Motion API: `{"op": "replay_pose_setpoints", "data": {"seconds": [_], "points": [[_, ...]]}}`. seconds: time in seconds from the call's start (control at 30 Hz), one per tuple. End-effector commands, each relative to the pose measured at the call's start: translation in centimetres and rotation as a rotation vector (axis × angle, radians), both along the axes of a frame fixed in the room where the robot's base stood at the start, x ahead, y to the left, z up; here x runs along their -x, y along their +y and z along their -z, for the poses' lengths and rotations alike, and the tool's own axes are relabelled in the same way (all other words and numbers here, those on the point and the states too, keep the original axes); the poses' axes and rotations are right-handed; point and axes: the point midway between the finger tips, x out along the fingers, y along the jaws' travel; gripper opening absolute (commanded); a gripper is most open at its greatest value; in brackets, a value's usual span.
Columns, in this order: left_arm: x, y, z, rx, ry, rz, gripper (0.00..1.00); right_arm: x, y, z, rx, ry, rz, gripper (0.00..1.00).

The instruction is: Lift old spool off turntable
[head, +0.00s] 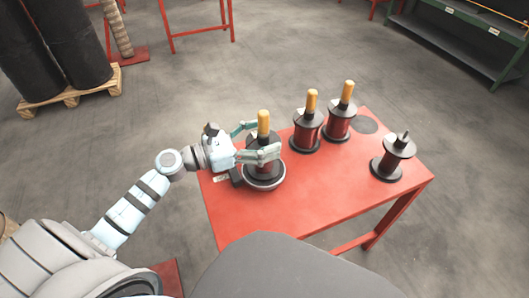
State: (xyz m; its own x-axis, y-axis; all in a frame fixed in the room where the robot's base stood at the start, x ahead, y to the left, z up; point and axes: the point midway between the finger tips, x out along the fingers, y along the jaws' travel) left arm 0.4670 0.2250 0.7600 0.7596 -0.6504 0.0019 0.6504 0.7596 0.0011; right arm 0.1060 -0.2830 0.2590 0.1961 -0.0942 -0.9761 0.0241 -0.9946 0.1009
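The old spool (262,170) has a yellow-orange handle (264,122) on top and dark flanges. It stands upright on the round turntable (266,185) at the left end of the red table. My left gripper (266,139) reaches in from the left, its pale green fingers spread on the far and near sides of the handle, at about the top flange. A gap shows between fingers and handle, and the near finger hides part of the spool's top. My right gripper is not in view.
Two dark red spools with yellow handles (307,133) (340,124) stand behind to the right. The red table's (320,195) front middle is clear.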

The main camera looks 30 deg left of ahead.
Motion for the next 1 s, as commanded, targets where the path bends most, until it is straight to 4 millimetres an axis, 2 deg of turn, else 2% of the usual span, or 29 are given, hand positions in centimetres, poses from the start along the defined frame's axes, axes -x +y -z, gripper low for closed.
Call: {"op": "replay_pose_setpoints", "data": {"seconds": [0.03,0.3,0.4,0.57,0.67,0.87,1.0], "points": [[0.0,0.0,0.0,0.0,0.0,0.0,0.61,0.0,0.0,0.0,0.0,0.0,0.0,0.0],[0.0,0.0,0.0,0.0,0.0,0.001,0.18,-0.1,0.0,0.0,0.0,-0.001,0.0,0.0],[0.0,0.0,0.0,0.0,0.0,0.001,0.05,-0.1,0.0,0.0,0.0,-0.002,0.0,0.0],[0.0,0.0,0.0,-0.001,-0.001,0.001,0.05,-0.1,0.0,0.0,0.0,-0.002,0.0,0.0],[0.0,0.0,-0.8,-0.002,-0.001,0.001,0.05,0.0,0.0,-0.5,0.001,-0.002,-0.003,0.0],[0.0,0.0,-5.9,-0.004,-0.003,0.002,0.05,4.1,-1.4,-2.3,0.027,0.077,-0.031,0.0],[0.1,-0.1,-9.2,-0.002,-0.001,0.0,0.04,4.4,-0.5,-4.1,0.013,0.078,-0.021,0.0]]}}
